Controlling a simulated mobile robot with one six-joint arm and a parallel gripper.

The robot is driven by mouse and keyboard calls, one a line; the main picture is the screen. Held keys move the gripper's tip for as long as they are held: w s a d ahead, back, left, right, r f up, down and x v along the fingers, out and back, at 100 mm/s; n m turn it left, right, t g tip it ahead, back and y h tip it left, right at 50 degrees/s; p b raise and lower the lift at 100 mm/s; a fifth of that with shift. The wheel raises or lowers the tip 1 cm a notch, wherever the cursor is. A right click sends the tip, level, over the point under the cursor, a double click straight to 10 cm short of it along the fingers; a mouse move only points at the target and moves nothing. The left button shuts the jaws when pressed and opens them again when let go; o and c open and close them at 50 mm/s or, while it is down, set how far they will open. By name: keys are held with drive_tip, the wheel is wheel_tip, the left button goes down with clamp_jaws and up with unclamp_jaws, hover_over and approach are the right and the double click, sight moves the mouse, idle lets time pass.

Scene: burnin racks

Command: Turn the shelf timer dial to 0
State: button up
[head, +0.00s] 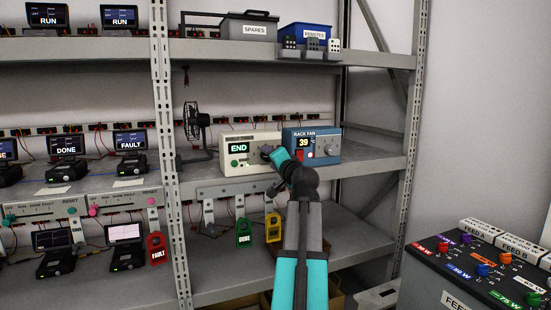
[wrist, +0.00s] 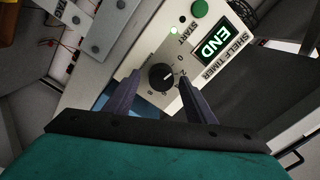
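The shelf timer (head: 233,161) is a cream box on the middle shelf with a lit green END display. In the wrist view the timer (wrist: 196,67) appears rotated, with a green START button and a small lit green light. Its dial (wrist: 161,77) is a round black knob with a pale pointer mark; numbers ring it, but the exact setting is too small to tell. My gripper (wrist: 158,74) is open, with one dark finger on each side of the dial and visible gaps to it. In the head view my gripper (head: 272,153) partly covers the dial.
The blue rack fan box (head: 313,146), showing 39, stands close right of the timer. A small black fan (head: 196,122) stands to its left. Red, green and yellow tags hang below the shelf. A black feed panel (head: 470,275) is at the lower right.

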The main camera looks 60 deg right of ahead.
drive_tip(key=shift+s+a, duration=0.1)
drive_tip(key=shift+s, duration=0.05)
drive_tip(key=v, duration=1.3)
drive_tip(key=shift+s+a, duration=0.2)
idle(0.6)
